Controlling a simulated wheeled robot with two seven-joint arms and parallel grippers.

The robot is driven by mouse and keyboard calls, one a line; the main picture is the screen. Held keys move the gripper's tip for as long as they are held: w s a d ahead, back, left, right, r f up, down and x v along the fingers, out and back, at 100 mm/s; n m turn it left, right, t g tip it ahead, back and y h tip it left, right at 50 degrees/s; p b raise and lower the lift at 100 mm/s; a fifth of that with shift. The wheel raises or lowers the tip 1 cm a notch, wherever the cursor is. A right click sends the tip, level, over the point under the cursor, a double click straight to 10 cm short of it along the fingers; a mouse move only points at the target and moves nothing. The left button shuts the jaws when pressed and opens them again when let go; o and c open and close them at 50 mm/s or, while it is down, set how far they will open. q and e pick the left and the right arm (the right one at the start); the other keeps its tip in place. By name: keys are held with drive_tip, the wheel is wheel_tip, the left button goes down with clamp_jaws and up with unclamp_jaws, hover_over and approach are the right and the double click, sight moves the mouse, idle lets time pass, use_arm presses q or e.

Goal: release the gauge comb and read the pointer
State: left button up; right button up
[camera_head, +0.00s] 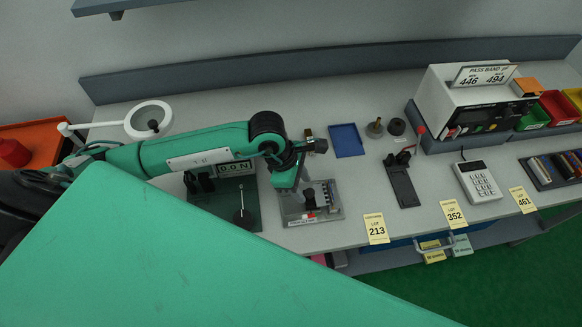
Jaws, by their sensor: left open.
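My left gripper (297,188) hangs down at the end of the green arm, over a grey fixture plate (332,213). It is open, and nothing shows held in it. The plate carries a black knob, a pale striped comb-like piece (329,192) and a small red mark (311,216). I cannot tell whether the jaws touch any of these; the arm hides part of the fixture. Left of it stands a dark green device (215,205) with a display (234,169) that seems to read 0.0 N. A thin pale rod with a dark ball (242,217) lies in front. My right gripper is not in view.
A blue tray (346,140) lies behind the fixture. A black stand (402,182) and a keypad (479,183) are to the right. A white machine (455,105) shows a pass band card (484,74) reading 446 and 494. Lot cards line the front edge.

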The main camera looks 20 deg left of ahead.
use_arm(q)
drive_tip(key=b+v, duration=0.3)
drive_tip(key=v, duration=0.9)
drive_tip(key=shift+s+d+f, duration=0.1)
drive_tip(key=shift+s+d, duration=0.05)
